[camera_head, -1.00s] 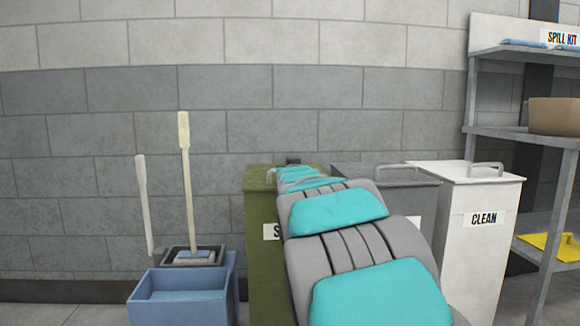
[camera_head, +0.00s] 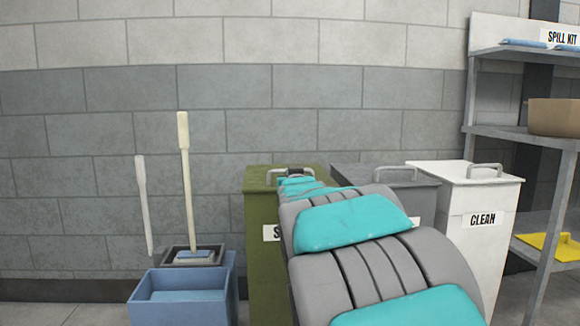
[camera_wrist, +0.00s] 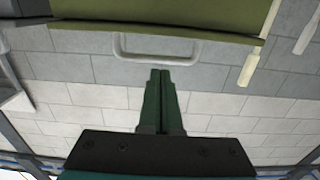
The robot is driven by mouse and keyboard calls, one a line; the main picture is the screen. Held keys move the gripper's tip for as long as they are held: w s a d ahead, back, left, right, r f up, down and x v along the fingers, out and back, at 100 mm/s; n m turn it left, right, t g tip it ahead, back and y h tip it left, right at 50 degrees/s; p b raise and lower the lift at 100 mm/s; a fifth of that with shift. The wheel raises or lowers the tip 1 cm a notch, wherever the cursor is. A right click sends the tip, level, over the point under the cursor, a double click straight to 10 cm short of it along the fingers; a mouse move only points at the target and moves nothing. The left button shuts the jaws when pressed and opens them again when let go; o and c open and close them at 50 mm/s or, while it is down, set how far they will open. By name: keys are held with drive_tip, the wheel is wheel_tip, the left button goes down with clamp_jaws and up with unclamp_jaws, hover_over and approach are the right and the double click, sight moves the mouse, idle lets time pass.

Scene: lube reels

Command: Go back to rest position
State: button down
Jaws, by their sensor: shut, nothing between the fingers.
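My gripper (camera_wrist: 160,76) shows in the wrist view with its two green fingers together, shut and empty. The wrist picture appears upside down. The fingertips point toward the pale handle (camera_wrist: 160,52) of the green bin (camera_wrist: 190,22), and in the picture a small gap lies between tips and handle. In the head view my grey and turquoise arm reaches forward toward the green bin (camera_head: 262,215) and hides part of it and its label.
A grey bin (camera_head: 400,175) and a white bin marked CLEAN (camera_head: 490,240) stand right of the green bin. A shelf (camera_head: 510,132) with a brown box (camera_head: 552,116) is far right. A blue mop bucket (camera_head: 180,305) stands left. The block wall (camera_head: 320,110) is behind.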

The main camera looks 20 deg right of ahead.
drive_tip(key=s+a+f+g+y+p, duration=0.1)
drive_tip(key=s+a+f+g+p, duration=0.2)
drive_tip(key=s+f, duration=0.4)
drive_tip(key=s+a+f+g+y+p, duration=0.1)
drive_tip(key=s+a+f+g+p, duration=0.2)
drive_tip(key=s+f, duration=0.35)
drive_tip(key=s+a+f+n+g+y+p, duration=0.1)
drive_tip(key=s+g, duration=0.3)
drive_tip(key=s, duration=0.8)
drive_tip(key=s+a+f+n+g+y+p, duration=0.1)
drive_tip(key=s+a+f+g+p, duration=0.2)
drive_tip(key=s, duration=0.9)
drive_tip(key=s+a+f+n+g+y+p, duration=0.1)
drive_tip(key=s+a+f+g+p, duration=0.1)
drive_tip(key=s+g, duration=0.4)
drive_tip(key=s+a+f, duration=0.1)
drive_tip(key=s+a, duration=0.1)
drive_tip(key=s, duration=0.3)
drive_tip(key=shift+s+a+f, duration=0.2)
drive_tip(key=shift+s+a, duration=0.05)
drive_tip(key=shift+s, duration=0.15)
